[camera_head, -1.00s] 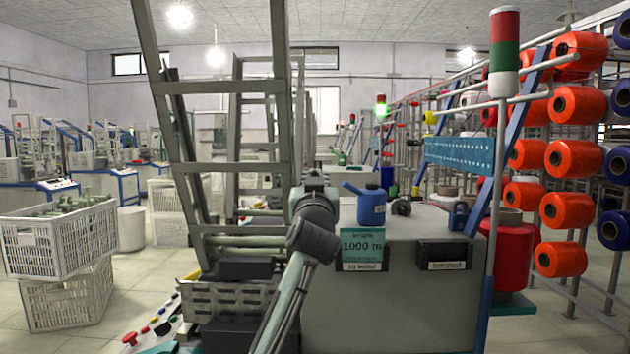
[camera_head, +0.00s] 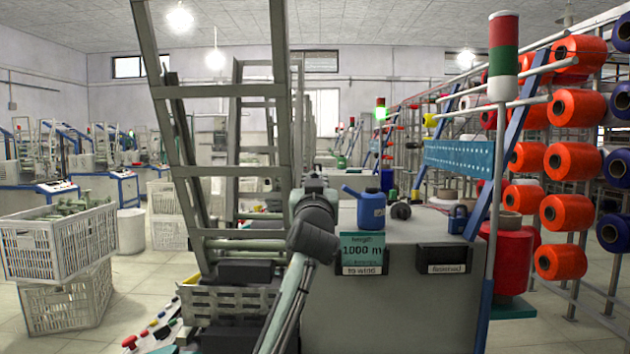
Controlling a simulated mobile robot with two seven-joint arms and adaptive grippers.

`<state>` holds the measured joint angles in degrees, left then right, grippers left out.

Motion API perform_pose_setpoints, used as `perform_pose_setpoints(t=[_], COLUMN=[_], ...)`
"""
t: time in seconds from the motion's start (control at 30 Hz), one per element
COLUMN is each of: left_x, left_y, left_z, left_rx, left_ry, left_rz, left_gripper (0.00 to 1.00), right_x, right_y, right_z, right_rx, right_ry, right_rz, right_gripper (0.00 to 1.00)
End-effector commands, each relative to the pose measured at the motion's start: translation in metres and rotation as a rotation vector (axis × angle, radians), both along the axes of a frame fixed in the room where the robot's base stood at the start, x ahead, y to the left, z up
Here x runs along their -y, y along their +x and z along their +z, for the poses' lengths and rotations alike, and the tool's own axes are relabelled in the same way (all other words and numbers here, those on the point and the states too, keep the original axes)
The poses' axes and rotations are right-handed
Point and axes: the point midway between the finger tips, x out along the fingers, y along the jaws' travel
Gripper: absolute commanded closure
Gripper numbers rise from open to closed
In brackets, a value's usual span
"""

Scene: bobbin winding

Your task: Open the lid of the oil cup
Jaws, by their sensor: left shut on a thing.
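My left arm rises from the bottom centre, bends at a dark joint and reaches away from the camera along the left edge of the grey machine cabinet (camera_head: 385,300). My left gripper (camera_head: 314,183) is at its far end, mostly hidden behind my own wrist. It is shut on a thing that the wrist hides. I cannot make out the oil cup or its lid; they may be behind my wrist. My right gripper is not in view.
A blue can with a spout (camera_head: 371,212), a small dark part (camera_head: 401,211) and a blue padlock-shaped item (camera_head: 458,219) stand on the cabinet top. A tall grey frame (camera_head: 283,100) rises just left of my wrist. A red-green lamp post (camera_head: 497,190) stands at the right.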

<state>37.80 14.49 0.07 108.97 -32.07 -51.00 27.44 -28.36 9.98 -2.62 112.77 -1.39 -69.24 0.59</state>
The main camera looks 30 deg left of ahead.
Motion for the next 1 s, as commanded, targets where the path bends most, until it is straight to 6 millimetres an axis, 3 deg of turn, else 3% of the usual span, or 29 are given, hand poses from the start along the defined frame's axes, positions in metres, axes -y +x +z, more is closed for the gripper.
perform_pose_setpoints(t=[0.6, 0.63, 0.8, 1.0], left_x=[-0.0011, -0.0011, -0.0006, -0.0002], left_y=[0.0, 0.0, 0.0001, 0.0], left_z=[-0.0002, -0.0003, -0.0004, -0.0005], left_rx=[0.0, -0.001, -0.001, -0.001], left_ry=[0.0, 0.0, 0.0, 0.0], left_rz=[0.002, 0.002, 0.001, 0.001], left_gripper=[1.0, 0.86, 0.65, 0.64], right_x=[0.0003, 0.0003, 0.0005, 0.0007], right_y=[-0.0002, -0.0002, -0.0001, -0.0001], right_z=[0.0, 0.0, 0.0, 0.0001], right_rx=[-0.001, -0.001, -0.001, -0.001], right_ry=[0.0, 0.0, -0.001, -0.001], right_rz=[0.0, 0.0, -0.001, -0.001], right_gripper=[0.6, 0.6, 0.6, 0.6])
